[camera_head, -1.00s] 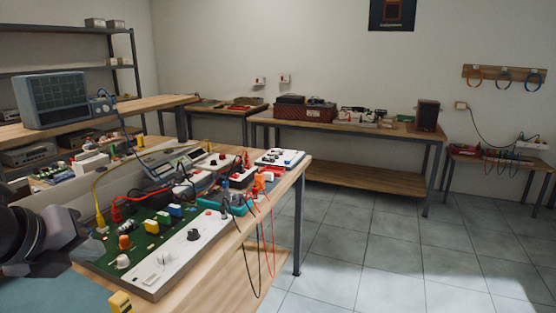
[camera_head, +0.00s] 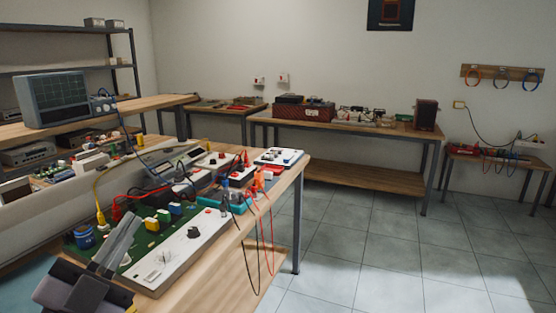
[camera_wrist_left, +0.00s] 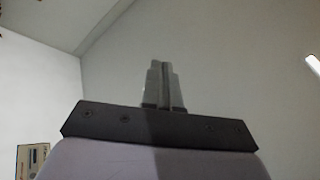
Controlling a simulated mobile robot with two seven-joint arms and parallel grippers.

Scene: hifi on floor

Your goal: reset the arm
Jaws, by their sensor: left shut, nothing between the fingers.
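My left gripper (camera_head: 128,228) is at the lower left of the head view, with its fingers pointing up and to the right. It appears in front of the near left end of the green and white circuit board (camera_head: 190,244). The left wrist view shows the fingers (camera_wrist_left: 162,68) pressed together with nothing between them. Behind them are only bare wall and ceiling, so the gripper points upward. I cannot tell how far it is from the board. My right gripper is in neither view.
The near wooden bench (camera_head: 210,285) is crowded with boards, knobs and red and black leads (camera_head: 262,235) hanging over its right edge. An oscilloscope (camera_head: 52,98) stands on the left bench. A back bench (camera_head: 345,128) holds equipment. The tiled floor (camera_head: 385,250) at right is clear.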

